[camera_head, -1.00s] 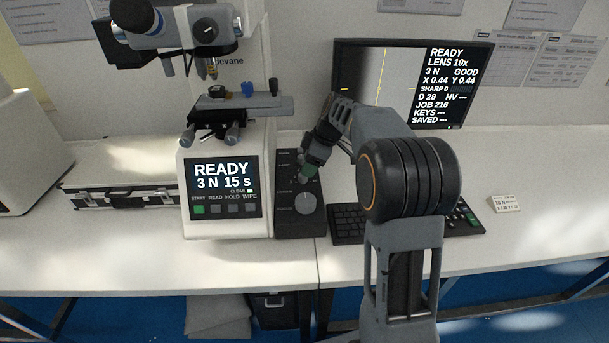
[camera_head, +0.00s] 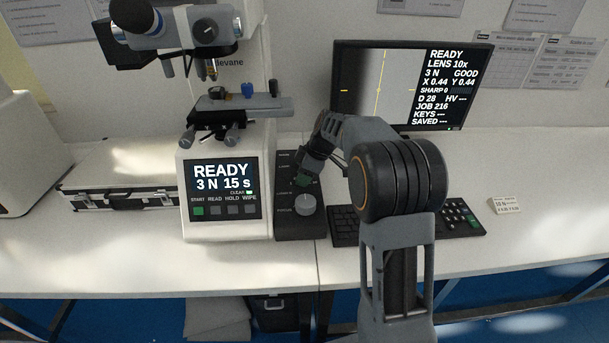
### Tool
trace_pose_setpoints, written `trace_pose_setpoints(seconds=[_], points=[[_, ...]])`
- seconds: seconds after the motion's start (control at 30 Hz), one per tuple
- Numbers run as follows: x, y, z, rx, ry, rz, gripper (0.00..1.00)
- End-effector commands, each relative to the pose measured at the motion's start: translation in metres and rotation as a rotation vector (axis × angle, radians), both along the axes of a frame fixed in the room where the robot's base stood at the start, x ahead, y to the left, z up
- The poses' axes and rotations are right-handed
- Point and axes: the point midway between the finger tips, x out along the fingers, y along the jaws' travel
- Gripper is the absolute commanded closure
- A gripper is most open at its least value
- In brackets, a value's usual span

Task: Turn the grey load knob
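A black control box (camera_head: 286,228) stands to the right of the hardness tester (camera_head: 226,226). A round grey knob (camera_head: 305,205) is on its lower part, beside small print that seems to read FOCUS. My gripper (camera_head: 303,182) points down over the box just above this knob in the picture. Its fingers are small, dark and greenish, and I cannot tell whether they are open or touching anything. It covers the middle of the box, so any other knob there is hidden. The tester's display (camera_head: 222,177) reads READY, 3 N, 15 s.
A monitor (camera_head: 360,75) stands behind my arm and also shows 3 N. A keyboard (camera_head: 345,226) lies right of the box, partly behind my arm. A black-edged case (camera_head: 120,180) is left of the tester. The bench front (camera_head: 270,265) is clear.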

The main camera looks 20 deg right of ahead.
Motion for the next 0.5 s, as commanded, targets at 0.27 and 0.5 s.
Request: trace_pose_setpoints(seconds=[0.27,0.5], points=[[0.0000,0.0000,0.0003,0.000,0.000,0.000,0.93],[-0.0003,0.0002,-0.0001,0.000,-0.001,-0.024,0.93]])
